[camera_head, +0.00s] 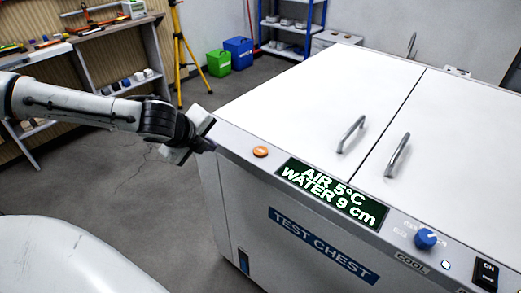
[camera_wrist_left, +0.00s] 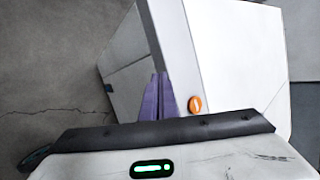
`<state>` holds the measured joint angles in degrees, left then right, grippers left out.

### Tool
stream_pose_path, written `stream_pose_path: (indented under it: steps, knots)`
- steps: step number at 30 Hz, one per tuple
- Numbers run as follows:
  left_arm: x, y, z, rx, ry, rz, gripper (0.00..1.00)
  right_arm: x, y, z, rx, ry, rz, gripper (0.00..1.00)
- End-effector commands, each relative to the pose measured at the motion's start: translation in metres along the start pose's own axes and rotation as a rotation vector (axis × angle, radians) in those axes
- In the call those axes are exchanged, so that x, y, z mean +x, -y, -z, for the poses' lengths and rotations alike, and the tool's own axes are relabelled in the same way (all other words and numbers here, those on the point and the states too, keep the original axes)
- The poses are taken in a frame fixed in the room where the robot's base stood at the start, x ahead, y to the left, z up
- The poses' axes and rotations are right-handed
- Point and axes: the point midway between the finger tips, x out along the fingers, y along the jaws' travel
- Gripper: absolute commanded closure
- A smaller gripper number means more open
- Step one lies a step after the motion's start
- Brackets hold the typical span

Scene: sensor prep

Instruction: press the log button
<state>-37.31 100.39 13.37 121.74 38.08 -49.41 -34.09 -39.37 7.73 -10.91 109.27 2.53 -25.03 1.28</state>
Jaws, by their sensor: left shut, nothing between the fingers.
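The orange button (camera_head: 260,151) sits on the sloped front panel of the test chest, left of the display. I take it to be the log button, but I can read no label on it. It also shows in the left wrist view (camera_wrist_left: 195,104), just right of my gripper's fingers. My left gripper (camera_head: 208,146) is shut and empty at the chest's left front corner, left of the button and apart from it in the picture. Its purple fingers (camera_wrist_left: 158,97) lie side by side in the left wrist view. My right gripper is not in view.
The white test chest (camera_head: 320,100) has two handled lids, a display (camera_head: 333,192) reading AIR 5°C and WATER 9 cm, a blue knob (camera_head: 425,238) and an ON switch (camera_head: 486,273). Green (camera_head: 219,62) and blue (camera_head: 238,52) bins stand behind. Floor left of the chest is clear.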

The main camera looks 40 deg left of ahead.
Motion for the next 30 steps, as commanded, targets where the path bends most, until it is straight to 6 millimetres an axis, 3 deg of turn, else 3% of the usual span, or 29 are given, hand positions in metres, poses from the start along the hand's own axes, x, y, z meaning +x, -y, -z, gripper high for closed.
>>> stream_pose_path:
  steps: [1,3,6,10,16,30]
  knots:
    - [-0.004,0.029,0.003,0.094,-0.002,0.028,1.0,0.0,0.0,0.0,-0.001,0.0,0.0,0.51]
    - [-0.01,0.061,0.011,0.198,-0.015,0.06,1.0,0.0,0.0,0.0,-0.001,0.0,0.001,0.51]
    - [-0.018,0.098,0.029,0.319,-0.034,0.098,1.0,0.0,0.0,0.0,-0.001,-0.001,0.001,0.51]
    - [-0.026,0.127,0.049,0.422,-0.055,0.131,1.0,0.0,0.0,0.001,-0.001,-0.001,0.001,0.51]
    - [-0.03,0.141,0.06,0.471,-0.066,0.148,1.0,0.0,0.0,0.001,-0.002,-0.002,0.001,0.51]
    - [-0.024,0.136,0.062,0.469,-0.066,0.148,1.0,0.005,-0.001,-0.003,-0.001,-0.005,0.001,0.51]
